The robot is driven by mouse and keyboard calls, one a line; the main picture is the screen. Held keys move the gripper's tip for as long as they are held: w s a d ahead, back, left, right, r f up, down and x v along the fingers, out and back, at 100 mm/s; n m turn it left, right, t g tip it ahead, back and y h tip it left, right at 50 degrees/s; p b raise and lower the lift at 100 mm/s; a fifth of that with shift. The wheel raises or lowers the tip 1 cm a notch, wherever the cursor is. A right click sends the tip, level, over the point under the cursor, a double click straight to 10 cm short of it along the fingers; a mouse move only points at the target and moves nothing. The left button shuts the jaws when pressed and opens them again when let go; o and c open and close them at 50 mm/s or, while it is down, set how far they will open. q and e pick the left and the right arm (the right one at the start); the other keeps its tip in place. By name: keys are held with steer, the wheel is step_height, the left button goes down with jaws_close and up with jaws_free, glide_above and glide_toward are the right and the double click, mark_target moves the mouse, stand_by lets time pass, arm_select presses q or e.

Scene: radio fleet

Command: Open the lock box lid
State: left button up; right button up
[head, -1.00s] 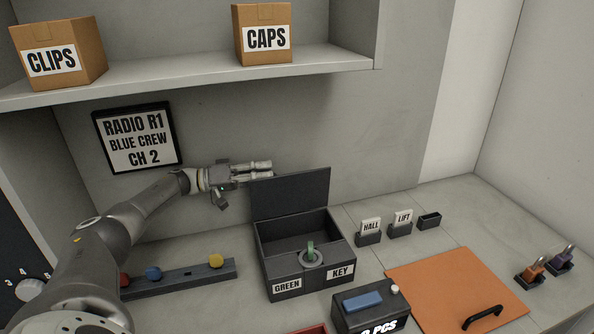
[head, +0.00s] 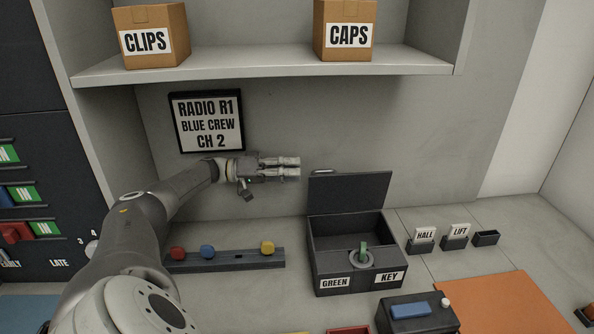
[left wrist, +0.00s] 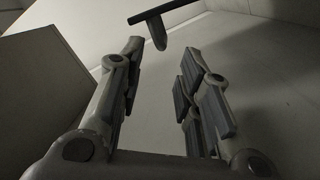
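The dark lock box (head: 325,263) stands on the counter with labels GREEN and KEY on its front. Its lid (head: 350,190) is open and stands upright at the back. A green key (head: 363,249) stands in a round grey lock on the box. My left gripper (head: 300,168) is just left of the lid's upper left corner, apart from it and empty. In the left wrist view its two fingers (left wrist: 162,75) are spread, with a dark edge and a grey tab (left wrist: 159,32) beyond them, apparently the lid's. My right gripper is not in view.
A shelf (head: 270,65) with CLIPS and CAPS boxes overhangs the back. A rail (head: 225,262) with coloured knobs lies left of the box. HALL and LIFT holders (head: 421,246), an orange mat (head: 500,305) and a dark case (head: 415,318) are to the right and front.

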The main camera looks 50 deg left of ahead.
arm_select(q)
steer(key=shift+s+d+b+v, duration=0.1)
steer(key=shift+b+v, duration=0.15)
steer(key=shift+v, duration=1.25)
steer(key=shift+s+d+b+v, duration=0.1)
steer(key=shift+d+b+v, duration=0.1)
steer(key=shift+v, duration=1.3)
